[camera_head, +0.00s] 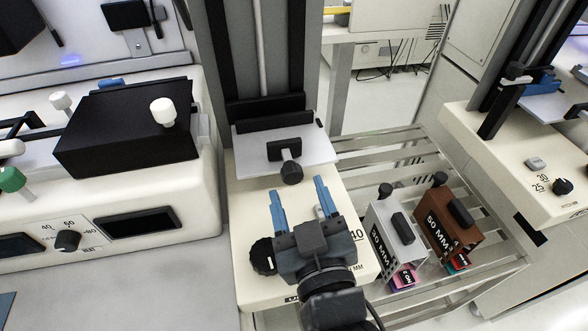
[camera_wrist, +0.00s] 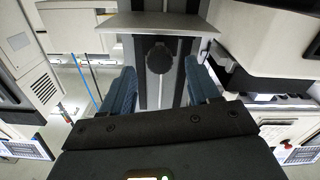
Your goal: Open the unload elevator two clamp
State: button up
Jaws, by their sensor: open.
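The unload elevator's clamp shows in the head view as a black block with a round dark knob (camera_head: 291,172) on a short light stem, at the front of a pale plate (camera_head: 250,160). In the wrist view the round dark knob (camera_wrist: 160,58) is centred between my fingers, at the front of the plate (camera_wrist: 170,22). My gripper (camera_head: 300,190) has blue fingers, is open and empty, and points at the knob from the near side. The knob looks a little beyond the fingertips, apart from them.
A cream base with a black dial (camera_head: 264,256) lies under my gripper. A bonder with a black box (camera_head: 125,125) stands left.

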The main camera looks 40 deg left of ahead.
aim_at(294, 180)
jog(key=shift+p+x, duration=0.4)
jog(key=shift+x, duration=2)
grip_shut()
